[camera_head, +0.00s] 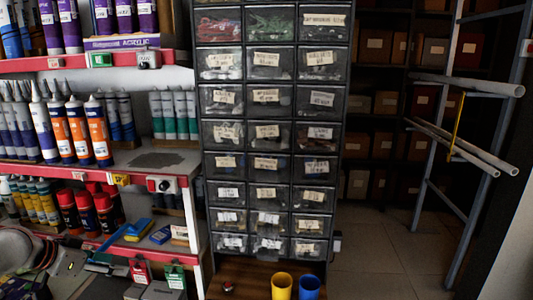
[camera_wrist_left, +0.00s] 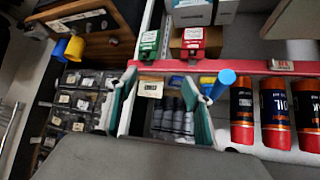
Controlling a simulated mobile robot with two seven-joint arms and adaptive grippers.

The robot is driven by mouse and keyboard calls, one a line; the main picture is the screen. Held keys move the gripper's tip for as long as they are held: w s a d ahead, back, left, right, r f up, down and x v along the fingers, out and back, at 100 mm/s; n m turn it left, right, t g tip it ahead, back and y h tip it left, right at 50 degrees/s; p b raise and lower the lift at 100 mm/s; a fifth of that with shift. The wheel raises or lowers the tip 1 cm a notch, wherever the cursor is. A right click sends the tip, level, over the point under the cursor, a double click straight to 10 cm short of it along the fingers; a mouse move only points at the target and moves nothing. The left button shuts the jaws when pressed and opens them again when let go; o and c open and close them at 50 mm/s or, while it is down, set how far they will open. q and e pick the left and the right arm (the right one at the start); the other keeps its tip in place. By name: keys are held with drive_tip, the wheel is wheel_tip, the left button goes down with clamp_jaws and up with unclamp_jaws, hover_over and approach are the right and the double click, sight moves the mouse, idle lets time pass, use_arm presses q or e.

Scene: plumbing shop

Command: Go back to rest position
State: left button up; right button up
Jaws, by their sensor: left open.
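My left gripper (camera_head: 108,262) is low at the left in the head view, in front of the lower part of the red-edged shelf. In the left wrist view its two teal-padded fingers (camera_wrist_left: 163,90) stand well apart, with nothing held between them. Dark bottles (camera_wrist_left: 175,118) show behind the gap, apart from the fingers as far as I can tell. Part of my grey left arm shows at the lower left corner of the head view. My right gripper is in neither view.
Shelves hold cartridges (camera_head: 77,132) and red spray cans (camera_head: 86,213) near my left arm. A drawer cabinet (camera_head: 283,160) stands in the middle. Yellow (camera_head: 281,287) and blue (camera_head: 309,287) cups sit below it. A pipe rack (camera_head: 455,125) stands right; the floor (camera_head: 372,250) there is clear.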

use_arm(q)
drive_tip(key=s+d+f+m+h, duration=0.1)
drive_tip(key=s+d+f, duration=0.3)
drive_tip(key=d+f, duration=0.6)
drive_tip(key=s+d+f+h, duration=0.1)
drive_tip(key=s+d+f, duration=0.4)
drive_tip(key=d+f, duration=0.5)
drive_tip(key=s+d+f+n+t+y, duration=0.1)
drive_tip(key=s+d+f, duration=0.1)
drive_tip(key=s, duration=0.6)
drive_tip(key=s+d+f+n+t+y, duration=0.1)
drive_tip(key=s+d+f+y, duration=0.1)
drive_tip(key=s+f, duration=0.3)
drive_tip(key=s+d, duration=0.1)
drive_tip(key=s, duration=0.3)
drive_tip(key=shift+f+y, duration=0.25)
drive_tip(key=shift+y, duration=0.05)
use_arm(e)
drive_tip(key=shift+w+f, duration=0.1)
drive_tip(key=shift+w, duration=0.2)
use_arm(q)
drive_tip(key=shift+s, duration=0.1)
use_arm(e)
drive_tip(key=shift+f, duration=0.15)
